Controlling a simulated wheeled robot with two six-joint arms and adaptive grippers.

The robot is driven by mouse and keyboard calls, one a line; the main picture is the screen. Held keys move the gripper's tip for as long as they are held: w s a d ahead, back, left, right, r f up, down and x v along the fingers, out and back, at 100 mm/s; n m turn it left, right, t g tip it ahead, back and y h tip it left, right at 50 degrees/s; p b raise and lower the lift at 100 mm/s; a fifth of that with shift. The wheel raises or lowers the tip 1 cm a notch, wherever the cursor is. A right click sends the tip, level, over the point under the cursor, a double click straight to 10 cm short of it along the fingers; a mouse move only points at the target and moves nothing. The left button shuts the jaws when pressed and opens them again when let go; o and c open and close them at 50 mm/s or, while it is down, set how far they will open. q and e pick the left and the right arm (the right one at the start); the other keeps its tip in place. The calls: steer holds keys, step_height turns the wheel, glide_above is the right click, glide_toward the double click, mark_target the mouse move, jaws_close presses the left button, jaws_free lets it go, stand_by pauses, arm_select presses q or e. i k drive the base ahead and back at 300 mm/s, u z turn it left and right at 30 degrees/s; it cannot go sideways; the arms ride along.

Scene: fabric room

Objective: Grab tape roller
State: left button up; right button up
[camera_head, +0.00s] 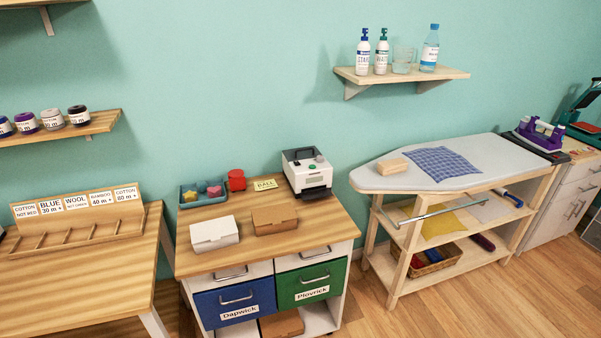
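A blue and white roller-like item (509,198) lies on the middle shelf of the ironing table at the right; it looks like the tape roller, but it is too small to be sure. A small red item (236,180) stands on the drawer cabinet beside a blue-grey tray (203,198); I cannot tell exactly what it is. Neither of my grippers is in view.
The ironing table (368,180) bears a blue checked cloth (441,163); a metal rail (437,211) runs along its front. The drawer cabinet (330,222) carries a white box (214,234), a brown box (275,219) and a label printer (308,173). Wooden floor lies in front.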

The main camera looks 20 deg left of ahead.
mark_target(238, 182)
steer(key=z, duration=0.35)
steer(key=i, duration=1.55)
steer(key=u, duration=0.85)
